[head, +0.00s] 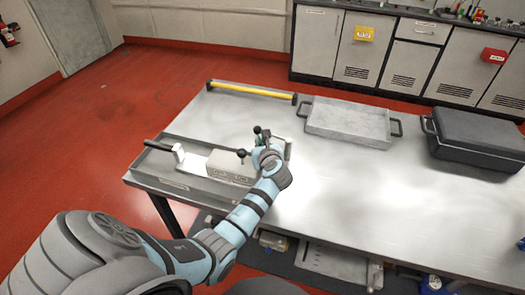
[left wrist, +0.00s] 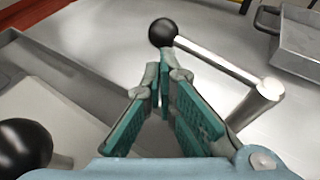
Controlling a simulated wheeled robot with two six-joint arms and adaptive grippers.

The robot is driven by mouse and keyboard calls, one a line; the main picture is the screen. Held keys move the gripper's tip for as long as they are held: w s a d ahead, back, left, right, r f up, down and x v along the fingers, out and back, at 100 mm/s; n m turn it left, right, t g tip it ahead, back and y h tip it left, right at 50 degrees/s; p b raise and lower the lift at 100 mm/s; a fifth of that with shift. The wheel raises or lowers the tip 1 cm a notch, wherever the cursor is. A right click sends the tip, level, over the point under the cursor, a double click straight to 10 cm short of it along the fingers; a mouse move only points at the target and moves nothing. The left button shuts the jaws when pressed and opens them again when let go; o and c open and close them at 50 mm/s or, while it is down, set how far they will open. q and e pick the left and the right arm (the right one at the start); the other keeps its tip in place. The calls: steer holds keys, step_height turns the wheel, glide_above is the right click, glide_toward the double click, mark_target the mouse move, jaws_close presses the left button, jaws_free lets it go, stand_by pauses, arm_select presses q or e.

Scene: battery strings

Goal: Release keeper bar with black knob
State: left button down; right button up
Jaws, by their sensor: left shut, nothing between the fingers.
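A silver bar (left wrist: 225,62) ends in a black ball knob (left wrist: 162,32) and runs right to a round pivot post (left wrist: 268,95); I take it for the keeper bar. My left gripper (left wrist: 163,85) is shut and empty, its green-padded fingertips close below the knob. I cannot tell whether they touch it. In the head view my left gripper (head: 265,135) is over the far right end of the fixture, beside a dark knob (head: 257,130). A second black knob (head: 241,154) stands by the grey block (head: 230,168); a black knob also shows in the left wrist view (left wrist: 22,148). My right gripper is out of view.
The fixture lies in a shallow grey tray (head: 160,182) on the steel table (head: 330,215). A black handle (head: 160,146) sits at its left. A yellow bar (head: 250,91) lies behind. A grey pan (head: 347,121) and black case (head: 475,140) stand right. The table's front right is clear.

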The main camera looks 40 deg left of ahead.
arm_select(q)
steer(key=shift+w+a, duration=0.15)
steer(key=shift+a, duration=0.05)
steer(key=shift+r, duration=0.1)
